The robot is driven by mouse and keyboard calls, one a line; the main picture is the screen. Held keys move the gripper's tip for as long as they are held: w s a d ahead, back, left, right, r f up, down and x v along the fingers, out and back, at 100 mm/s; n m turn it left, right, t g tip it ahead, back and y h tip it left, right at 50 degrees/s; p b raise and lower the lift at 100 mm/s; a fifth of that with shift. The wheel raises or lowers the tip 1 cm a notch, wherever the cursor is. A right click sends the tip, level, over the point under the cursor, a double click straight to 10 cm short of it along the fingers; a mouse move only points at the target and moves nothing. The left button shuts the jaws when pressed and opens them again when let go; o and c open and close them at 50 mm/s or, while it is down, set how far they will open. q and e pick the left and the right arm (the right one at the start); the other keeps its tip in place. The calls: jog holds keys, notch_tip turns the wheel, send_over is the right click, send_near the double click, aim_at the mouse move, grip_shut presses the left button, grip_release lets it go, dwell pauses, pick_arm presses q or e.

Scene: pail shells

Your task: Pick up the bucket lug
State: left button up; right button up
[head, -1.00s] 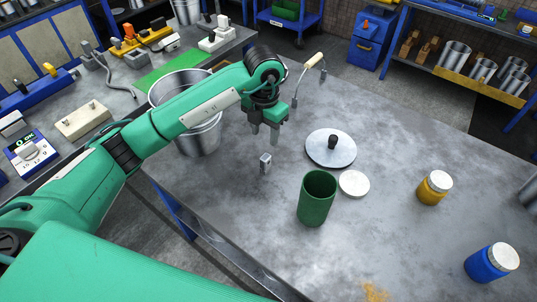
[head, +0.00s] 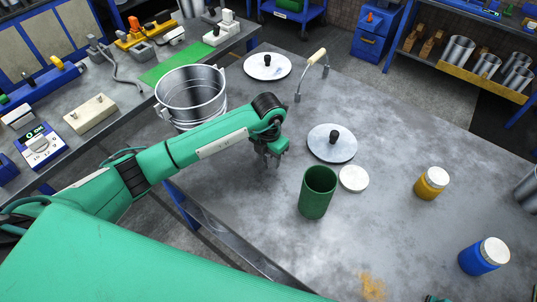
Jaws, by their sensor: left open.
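My left gripper (head: 268,161) is open and points down at the table, close to its surface, to the left of the green cup. The small grey metal bucket lug is not clearly visible; my left gripper covers the spot where it stood, and I cannot tell whether it is between the fingers. The metal bucket (head: 190,100) stands at the back left, partly behind my left arm. The wire handle with a wooden grip (head: 317,58) lies behind the gripper, near the table's far edge.
A green cup (head: 317,195) stands just right of the gripper. A knobbed lid (head: 332,148) and a white disc (head: 353,178) lie beyond it; another lid (head: 267,67) lies farther back. Yellow (head: 431,184) and blue (head: 481,258) jars stand right.

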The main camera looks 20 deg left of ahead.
pick_arm(q)
grip_shut()
jog(key=shift+r, duration=0.1)
